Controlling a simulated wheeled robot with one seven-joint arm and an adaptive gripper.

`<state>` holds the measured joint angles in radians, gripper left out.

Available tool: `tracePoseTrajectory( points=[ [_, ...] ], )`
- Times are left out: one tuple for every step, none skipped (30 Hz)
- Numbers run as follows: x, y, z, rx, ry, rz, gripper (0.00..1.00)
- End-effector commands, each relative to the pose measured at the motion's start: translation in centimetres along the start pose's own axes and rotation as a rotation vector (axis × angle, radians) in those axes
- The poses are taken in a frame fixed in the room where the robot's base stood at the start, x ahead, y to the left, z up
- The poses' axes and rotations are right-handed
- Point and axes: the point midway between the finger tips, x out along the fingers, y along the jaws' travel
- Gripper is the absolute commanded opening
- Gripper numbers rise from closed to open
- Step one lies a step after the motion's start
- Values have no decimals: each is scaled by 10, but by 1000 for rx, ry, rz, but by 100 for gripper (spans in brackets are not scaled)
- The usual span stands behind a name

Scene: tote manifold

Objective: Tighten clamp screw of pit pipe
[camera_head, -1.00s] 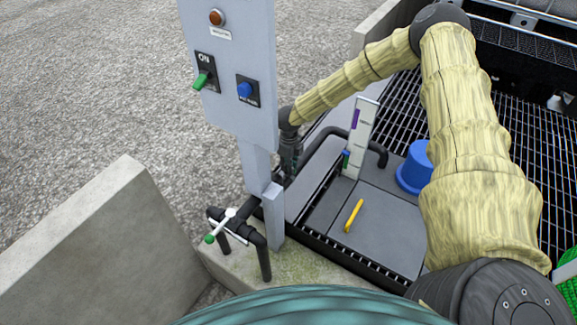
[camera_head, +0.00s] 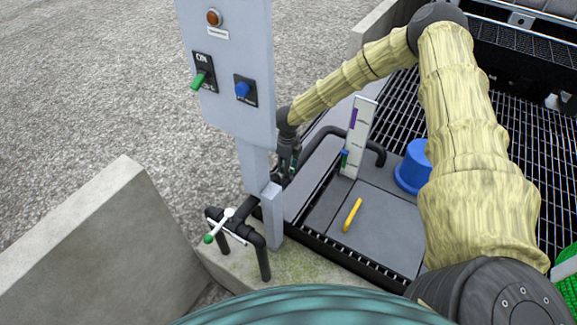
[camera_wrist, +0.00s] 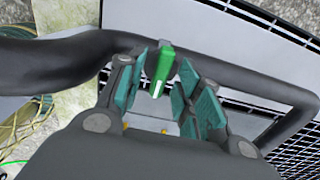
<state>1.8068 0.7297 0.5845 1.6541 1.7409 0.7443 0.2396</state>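In the wrist view, my gripper (camera_wrist: 160,84) is open, with one finger on each side of a green clamp screw handle (camera_wrist: 164,62). Gaps show on both sides of the handle, so the fingers look apart from it. The handle stands at the dark pit pipe (camera_wrist: 75,52), which runs across the view and bends down at the right. In the head view, my gripper (camera_head: 287,158) is low behind the grey control post, partly hidden. The pit pipe (camera_head: 372,145) shows there to the right of it, and the screw handle cannot be made out.
The control post (camera_head: 226,105) with a green switch and blue knob stands close to my gripper. A white gauge board (camera_head: 358,130), blue cap (camera_head: 412,168) and yellow handle (camera_head: 352,215) are on the pit cover (camera_head: 375,235). A black pipe with a white lever (camera_head: 222,222) stands in front.

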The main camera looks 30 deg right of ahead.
Motion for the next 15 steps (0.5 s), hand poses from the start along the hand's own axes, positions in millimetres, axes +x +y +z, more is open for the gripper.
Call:
tracePoseTrajectory(
  points=[
    [-2,0,0,0,-1,0,35],
    [-3,0,0,0,-1,0,35],
    [-6,0,1,0,-2,0,35],
    [-8,-1,1,0,-2,-1,35],
    [-11,-1,1,0,-3,-1,35],
    [-16,0,2,-1,-3,-1,35],
    [-20,0,2,-1,-3,-1,35],
    [-25,0,2,-1,-3,-1,35],
    [-31,0,2,-1,-4,-1,35],
    [-37,0,2,-1,-4,-1,35],
    [-42,0,2,-1,-4,-1,35],
    [-49,-1,1,0,-3,-1,35],
    [-54,-1,1,0,-4,-1,35],
    [-60,-1,0,0,-4,-1,35],
    [-66,0,0,1,-3,0,35]
  ],
)
